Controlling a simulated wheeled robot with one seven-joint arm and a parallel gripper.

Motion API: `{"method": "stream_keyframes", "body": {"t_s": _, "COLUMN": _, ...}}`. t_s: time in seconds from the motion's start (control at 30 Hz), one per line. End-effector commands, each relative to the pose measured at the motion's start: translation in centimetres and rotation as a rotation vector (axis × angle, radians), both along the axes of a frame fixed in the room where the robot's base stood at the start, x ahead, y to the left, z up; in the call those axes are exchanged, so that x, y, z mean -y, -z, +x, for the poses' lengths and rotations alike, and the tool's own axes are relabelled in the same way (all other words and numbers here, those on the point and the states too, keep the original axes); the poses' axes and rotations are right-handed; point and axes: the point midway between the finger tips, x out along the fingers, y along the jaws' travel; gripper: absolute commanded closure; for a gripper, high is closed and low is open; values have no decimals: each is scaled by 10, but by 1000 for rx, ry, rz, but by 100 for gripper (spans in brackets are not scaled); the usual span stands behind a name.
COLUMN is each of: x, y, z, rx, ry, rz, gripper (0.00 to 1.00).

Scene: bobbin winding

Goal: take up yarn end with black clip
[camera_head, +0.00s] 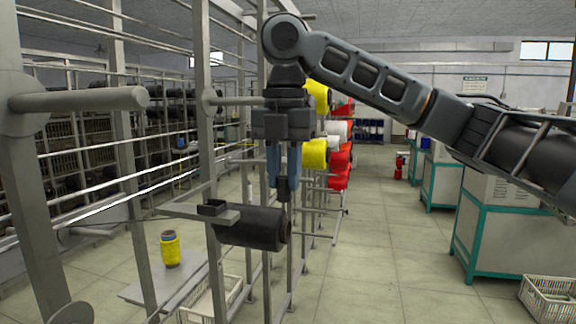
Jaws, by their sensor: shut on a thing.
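My gripper (284,178) hangs from the arm at the centre, pointing down, with two blue fingers. It is shut on a small black clip (283,190) between the fingertips. The clip is just above the right end of a dark cylindrical bobbin (250,228) mounted on the rack. I cannot tell whether the clip touches the bobbin. No yarn end can be made out at the clip.
A grey metal rack (205,120) stands close on the left, with a black block (212,207) on its flat bracket. Yellow spools (314,154) are behind my gripper. Open floor lies right of centre, before teal-edged cabinets (500,230).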

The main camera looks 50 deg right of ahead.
Motion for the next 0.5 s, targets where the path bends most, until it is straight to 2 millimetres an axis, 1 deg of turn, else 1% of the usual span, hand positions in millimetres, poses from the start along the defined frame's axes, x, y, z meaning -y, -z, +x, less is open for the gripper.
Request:
{"method": "stream_keyframes", "body": {"t_s": 0.03, "x": -4, "y": 5, "z": 2, "rx": -1, "ry": 15, "rz": 1, "gripper": 100}}
{"method": "stream_keyframes", "body": {"t_s": 0.17, "x": -11, "y": 16, "z": 4, "rx": -1, "ry": 64, "rz": 2, "gripper": 100}}
{"method": "stream_keyframes", "body": {"t_s": 0.33, "x": -24, "y": 39, "z": 11, "rx": -2, "ry": 166, "rz": 2, "gripper": 100}}
{"method": "stream_keyframes", "body": {"t_s": 0.47, "x": -38, "y": 63, "z": 17, "rx": -3, "ry": 270, "rz": 3, "gripper": 100}}
{"method": "stream_keyframes", "body": {"t_s": 0.5, "x": -44, "y": 73, "z": 20, "rx": -3, "ry": 308, "rz": 3, "gripper": 100}}
